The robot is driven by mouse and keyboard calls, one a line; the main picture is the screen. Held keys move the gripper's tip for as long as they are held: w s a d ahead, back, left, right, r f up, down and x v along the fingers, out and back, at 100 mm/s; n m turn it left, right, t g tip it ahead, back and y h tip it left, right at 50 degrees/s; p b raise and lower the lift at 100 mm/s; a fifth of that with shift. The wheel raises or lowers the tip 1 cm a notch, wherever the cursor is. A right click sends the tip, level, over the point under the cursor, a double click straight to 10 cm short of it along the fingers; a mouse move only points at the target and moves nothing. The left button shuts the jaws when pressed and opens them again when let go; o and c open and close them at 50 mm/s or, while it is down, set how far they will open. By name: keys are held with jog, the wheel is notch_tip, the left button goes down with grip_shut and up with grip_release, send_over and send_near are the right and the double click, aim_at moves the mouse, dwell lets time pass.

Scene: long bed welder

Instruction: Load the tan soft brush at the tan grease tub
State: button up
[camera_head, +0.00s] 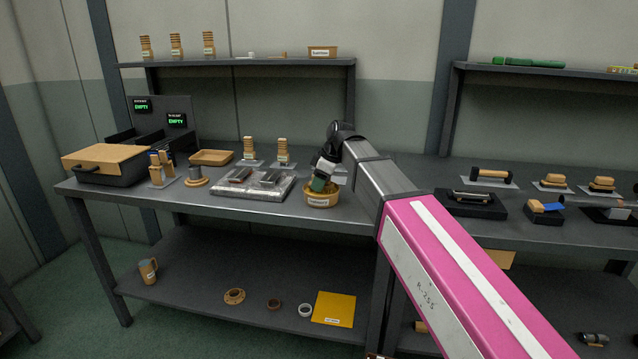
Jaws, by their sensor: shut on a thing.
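The tan grease tub (321,202) is a small round tub with a white label, near the front edge of the bench. My gripper (325,174) is right above it, pointing down, and is shut on a brush. Only a small dark green part of the brush (318,184) shows, just over the tub's mouth. The brush's lower end is at or in the tub's opening, and I cannot tell whether it touches the grease. The gripper hides most of the brush.
A flat metal plate with dark blocks (240,188) lies close left of the tub. Tan stacked pieces on stands (283,153) are behind. A dark box with a tan lid (106,163) is at far left. The bench in front of the tub is clear.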

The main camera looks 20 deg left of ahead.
jog(key=shift+r, duration=3.45)
